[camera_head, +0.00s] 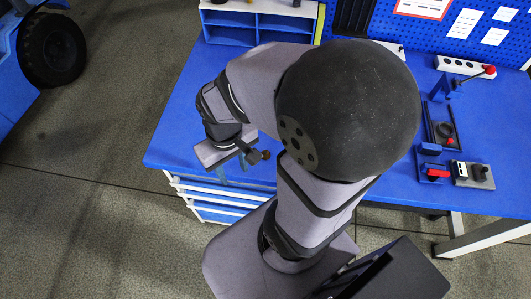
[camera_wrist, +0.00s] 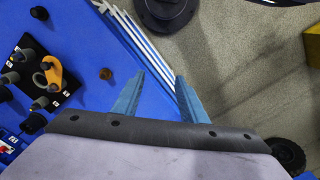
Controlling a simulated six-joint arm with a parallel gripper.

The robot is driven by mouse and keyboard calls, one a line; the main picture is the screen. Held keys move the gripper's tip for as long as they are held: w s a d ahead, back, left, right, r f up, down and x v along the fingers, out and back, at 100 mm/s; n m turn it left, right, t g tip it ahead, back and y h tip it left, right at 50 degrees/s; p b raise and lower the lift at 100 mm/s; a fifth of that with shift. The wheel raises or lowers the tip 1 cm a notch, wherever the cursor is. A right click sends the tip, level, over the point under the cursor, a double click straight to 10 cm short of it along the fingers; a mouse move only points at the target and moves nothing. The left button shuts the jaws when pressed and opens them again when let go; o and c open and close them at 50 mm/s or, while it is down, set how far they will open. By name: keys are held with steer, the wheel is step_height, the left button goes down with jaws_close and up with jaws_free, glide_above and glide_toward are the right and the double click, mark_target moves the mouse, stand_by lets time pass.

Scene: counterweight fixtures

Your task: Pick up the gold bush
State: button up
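The gold bush (camera_wrist: 106,73) is a small brownish-gold round piece on the blue tabletop in the wrist view, left of my fingers. A small brown piece beside my gripper in the head view (camera_head: 266,154) looks like it, but my arm crowds that spot. My gripper (camera_wrist: 160,76) is open, with two blue fingers apart and nothing between them. The fingers point past the table's edge, toward the drawer handles and floor. In the head view my gripper (camera_head: 232,168) hangs near the table's front left, its fingers partly hidden.
A black fixture plate with an orange lever (camera_wrist: 55,75) and several knobs stands left of the bush in the wrist view. A black post (camera_wrist: 40,13) stands beyond it. More fixtures (camera_head: 440,130) are at the table's right. White drawer handles (camera_head: 215,195) line the front.

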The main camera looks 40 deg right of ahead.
mark_target(266, 152)
steer(key=w+a+f+m+t+y+p, duration=0.2)
steer(key=w+a+f+m+t, duration=0.15)
steer(key=w+a, duration=0.6)
steer(key=w+f+m+t+h+p, duration=0.2)
steer(key=w+f+m+h, duration=0.1)
steer(key=w+f+m, duration=0.25)
steer(key=d+h, duration=0.1)
steer(key=d, duration=0.1)
steer(key=d+f+m+h, duration=0.1)
steer(key=h, duration=0.1)
steer(key=s+d+m+t+h, duration=0.1)
steer(key=d, duration=0.1)
steer(key=shift+s+d+f+h+p, duration=0.1)
steer(key=shift+d+f+h+p, duration=0.2)
steer(key=shift+d+h, duration=0.1)
steer(key=s+d+h+b, duration=0.1)
steer(key=s+d+h, duration=0.1)
steer(key=s+d, duration=0.1)
steer(key=s+d+f+t+h+b, duration=0.1)
steer(key=s+d+h, duration=0.2)
steer(key=d, duration=0.2)
steer(key=s+d+f+t+h+b, duration=0.1)
steer(key=s+d+h, duration=0.1)
steer(key=s+d, duration=0.2)
steer(key=shift+d+f+m+b, duration=0.15)
steer(key=shift+d+m+b, duration=0.05)
steer(key=shift+m+b, duration=0.1)
steer(key=shift+s+d+t+h, duration=0.35)
steer(key=shift+s+d+h, duration=0.05)
steer(key=shift+s+d, duration=0.15)
